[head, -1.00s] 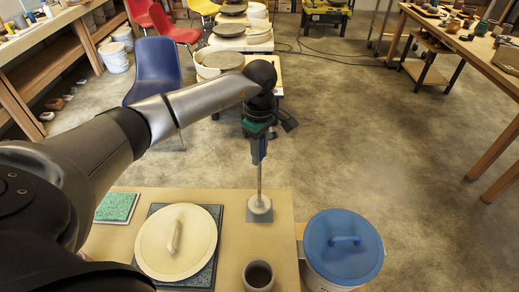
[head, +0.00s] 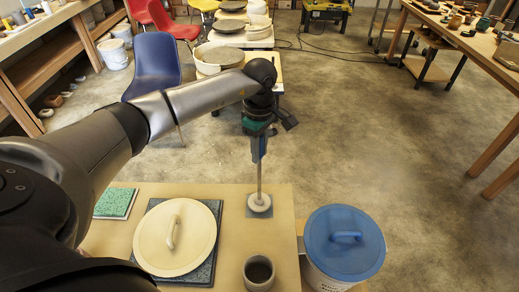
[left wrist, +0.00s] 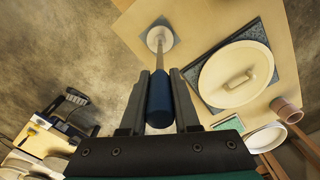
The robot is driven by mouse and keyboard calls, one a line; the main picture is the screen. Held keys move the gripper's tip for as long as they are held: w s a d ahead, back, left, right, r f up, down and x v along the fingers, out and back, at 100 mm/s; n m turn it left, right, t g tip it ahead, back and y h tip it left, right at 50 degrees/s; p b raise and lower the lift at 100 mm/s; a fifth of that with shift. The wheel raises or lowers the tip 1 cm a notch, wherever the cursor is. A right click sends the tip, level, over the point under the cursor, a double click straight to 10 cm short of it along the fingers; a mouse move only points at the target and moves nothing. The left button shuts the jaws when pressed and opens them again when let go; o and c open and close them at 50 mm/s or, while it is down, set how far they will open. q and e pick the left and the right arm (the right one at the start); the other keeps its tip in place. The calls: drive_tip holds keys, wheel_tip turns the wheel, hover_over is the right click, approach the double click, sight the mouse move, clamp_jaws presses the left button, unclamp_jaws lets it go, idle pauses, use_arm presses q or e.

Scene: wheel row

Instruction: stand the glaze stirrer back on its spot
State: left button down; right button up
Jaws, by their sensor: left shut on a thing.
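The glaze stirrer has a blue handle (left wrist: 159,100), a thin metal rod (head: 259,178) and a pale round disc (head: 260,203) at its foot. My left gripper (head: 258,150) is shut on the handle and holds the stirrer upright, disc down. The left wrist view shows the handle between its two fingers (left wrist: 160,74). A grey square (head: 251,213) on the light wooden table (head: 228,262) lies under the disc; its edges show around the disc. I cannot tell whether the disc touches it. My right gripper is not in view.
Left of the square, a cream lid (head: 195,255) with a handle lies on a dark speckled tile. A grey cup (head: 258,275) stands in front. A blue-lidded bucket (head: 343,262) stands to the right. A green tile (head: 115,203) lies at far left.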

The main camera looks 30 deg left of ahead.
use_arm(q)
drive_tip(key=shift+f+b, duration=0.85)
drive_tip(key=shift+f, duration=0.15)
drive_tip(key=c, duration=0.6)
unclamp_jaws()
drive_tip(key=shift+o, duration=0.2)
drive_tip(key=shift+r+p, duration=2.9)
drive_tip(key=shift+r, duration=1.15)
